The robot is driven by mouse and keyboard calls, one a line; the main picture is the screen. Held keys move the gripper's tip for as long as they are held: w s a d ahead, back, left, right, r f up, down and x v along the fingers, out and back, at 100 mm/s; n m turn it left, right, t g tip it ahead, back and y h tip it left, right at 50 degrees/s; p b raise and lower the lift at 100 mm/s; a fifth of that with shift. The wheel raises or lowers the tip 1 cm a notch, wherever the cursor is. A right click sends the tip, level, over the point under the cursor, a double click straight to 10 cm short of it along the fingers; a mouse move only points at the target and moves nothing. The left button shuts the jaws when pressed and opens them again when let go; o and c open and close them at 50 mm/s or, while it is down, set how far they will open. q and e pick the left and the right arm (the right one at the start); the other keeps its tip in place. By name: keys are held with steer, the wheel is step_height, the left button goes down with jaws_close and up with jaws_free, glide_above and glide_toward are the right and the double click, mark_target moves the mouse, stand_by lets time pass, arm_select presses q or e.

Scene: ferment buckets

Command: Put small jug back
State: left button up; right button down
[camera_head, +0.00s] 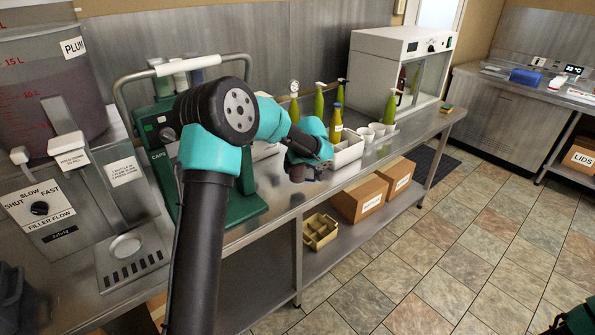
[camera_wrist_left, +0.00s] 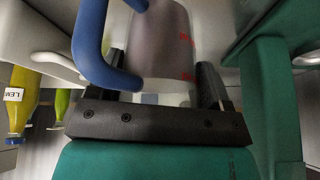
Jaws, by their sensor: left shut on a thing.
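The small jug (camera_wrist_left: 165,45) is a grey, see-through vessel with red marks and a blue handle (camera_wrist_left: 88,45). It sits between the dark fingers of my left gripper (camera_wrist_left: 163,85) in the left wrist view, and the gripper is shut on it. In the head view my left arm reaches over the steel counter, with its wrist left of the bottles. The left fingers and the jug are mostly hidden there by the wrist. My right gripper is not in view.
A green capping machine (camera_head: 235,205) stands left of the wrist, beside the filler (camera_head: 125,245) and large bucket (camera_head: 50,85). A yellow bottle (camera_head: 335,125), green bottles, white cups (camera_head: 376,130) and a white cabinet (camera_head: 385,65) stand to the right. Boxes (camera_head: 360,198) lie on the lower shelf.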

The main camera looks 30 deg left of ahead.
mark_target(298, 170)
arm_select(q)
steer(key=shift+w+a, duration=0.65)
steer(key=shift+w, duration=0.3)
steer(key=shift+f, duration=0.1)
steer(key=shift+f, duration=1.7)
steer(key=shift+f, duration=0.15)
steer(key=o, duration=1.1)
steer(key=shift+c, duration=0.2)
steer(key=v, duration=1.2)
